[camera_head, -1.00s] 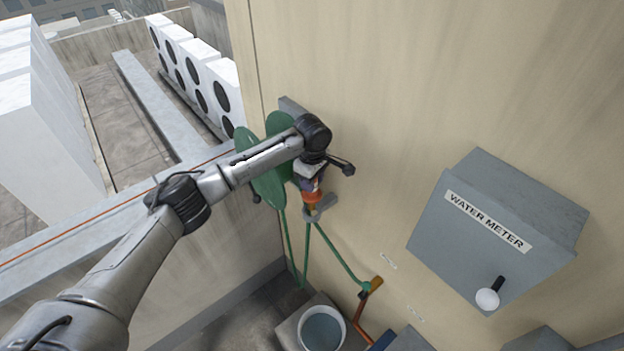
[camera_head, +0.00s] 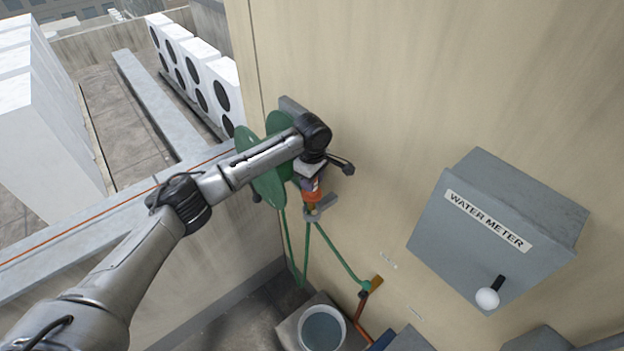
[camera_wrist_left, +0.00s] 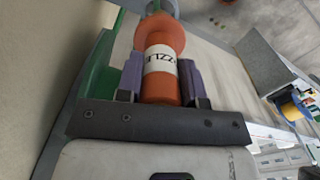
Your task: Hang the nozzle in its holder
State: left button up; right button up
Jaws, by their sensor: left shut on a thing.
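The orange nozzle (camera_head: 313,196) hangs nose down by the wall, with a white label band that shows in the left wrist view (camera_wrist_left: 160,60). My left gripper (camera_head: 312,184) is shut on it; the two purple-grey fingers (camera_wrist_left: 160,82) press its sides in the wrist view. The grey holder bracket (camera_head: 327,206) juts from the wall at the nozzle's lower end. The nozzle's tip is at or in the bracket; I cannot tell how fully it is seated. A green hose (camera_head: 333,253) shows below the bracket. My right gripper is not in view.
A green hose reel (camera_head: 260,170) is close behind my left forearm. A grey water meter box (camera_head: 495,230) with a white knob is on the wall at right. A bucket (camera_head: 322,328) stands below. The wall between bracket and meter box is clear.

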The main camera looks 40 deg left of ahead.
aim_at(312, 195)
pick_arm(q)
jog(key=shift+f, duration=1.9)
dwell(0.4)
jog(key=shift+f, duration=1.3)
jog(key=o, duration=1.1)
jog(key=shift+o, duration=0.2)
jog(key=shift+r, duration=0.1)
